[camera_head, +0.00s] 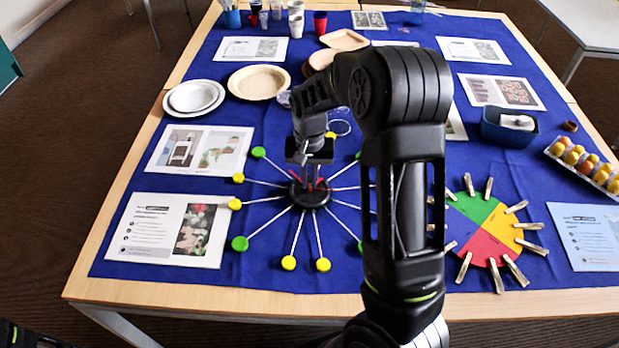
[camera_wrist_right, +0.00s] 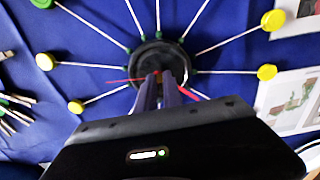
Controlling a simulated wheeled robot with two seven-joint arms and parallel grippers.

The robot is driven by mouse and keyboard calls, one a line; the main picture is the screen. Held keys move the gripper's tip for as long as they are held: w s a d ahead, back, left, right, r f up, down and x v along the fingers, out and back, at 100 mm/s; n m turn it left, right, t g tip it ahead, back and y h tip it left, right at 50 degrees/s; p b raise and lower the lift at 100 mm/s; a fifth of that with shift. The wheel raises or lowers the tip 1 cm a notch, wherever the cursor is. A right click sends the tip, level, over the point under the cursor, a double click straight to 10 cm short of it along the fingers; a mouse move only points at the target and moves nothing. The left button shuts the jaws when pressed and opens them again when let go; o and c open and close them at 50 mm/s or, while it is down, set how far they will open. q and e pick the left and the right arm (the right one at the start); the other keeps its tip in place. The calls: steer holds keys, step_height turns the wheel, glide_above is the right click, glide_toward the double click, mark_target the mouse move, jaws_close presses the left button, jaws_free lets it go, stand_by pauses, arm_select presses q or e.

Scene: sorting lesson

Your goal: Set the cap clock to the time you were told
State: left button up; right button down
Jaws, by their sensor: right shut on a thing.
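The cap clock lies on the blue cloth, with a black round hub (camera_head: 312,197) and thin white spokes ending in yellow caps (camera_head: 288,263) and green caps (camera_head: 240,243). The hub also shows in the right wrist view (camera_wrist_right: 158,54). A thin red hand (camera_wrist_right: 122,80) points left there, and a thicker red piece (camera_wrist_right: 188,94) shows to the right of the fingers. My right gripper (camera_head: 309,180) points down at the hub, shut on a red clock hand; the fingers partly hide which one. My arm covers the clock's right side in the head view.
A coloured disc with clothespins (camera_head: 488,229) lies right of my arm. Printed sheets (camera_head: 172,229) lie to the left. White plates (camera_head: 193,96), a blue tub (camera_head: 509,127) and an egg tray (camera_head: 585,166) stand farther off. Cloth in front of the clock is clear.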

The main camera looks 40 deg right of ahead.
mark_target(309, 185)
steer(key=c, duration=1.5)
jaws_free()
step_height(309, 185, up, 8)
steer(key=shift+f, duration=0.1)
steer(key=shift+f, duration=0.1)
